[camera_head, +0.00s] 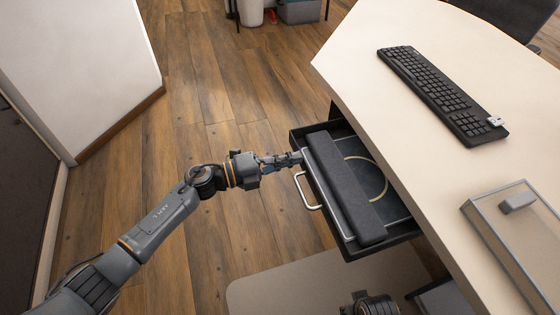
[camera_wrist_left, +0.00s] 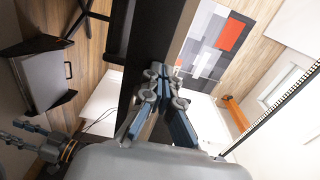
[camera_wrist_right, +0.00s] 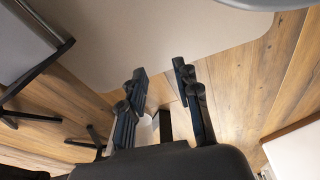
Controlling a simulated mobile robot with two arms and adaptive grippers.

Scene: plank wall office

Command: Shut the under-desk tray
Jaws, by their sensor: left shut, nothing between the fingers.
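The dark under-desk tray (camera_head: 398,229) sticks out from under the desk's left edge in the head view. Its front carries a pale bar handle (camera_head: 307,191). A long dark padded bar (camera_head: 345,190) lies along the front inside it, with a thin yellow curve behind. My left gripper (camera_head: 298,158) is shut and empty, its tips at the tray front beyond the handle; I cannot tell whether they touch. In the left wrist view its fingers (camera_wrist_left: 160,72) are together near a dark panel. My right gripper (camera_wrist_right: 157,72) is open and empty over the floor in the right wrist view.
The pale desk (camera_head: 420,120) holds a black keyboard (camera_head: 440,95) and a clear-topped box (camera_head: 515,235). A beige mat (camera_head: 285,285) lies below. A white wall block (camera_head: 85,75) stands left; the wooden floor between it and the tray is open. A bin (camera_head: 250,12) stands far back.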

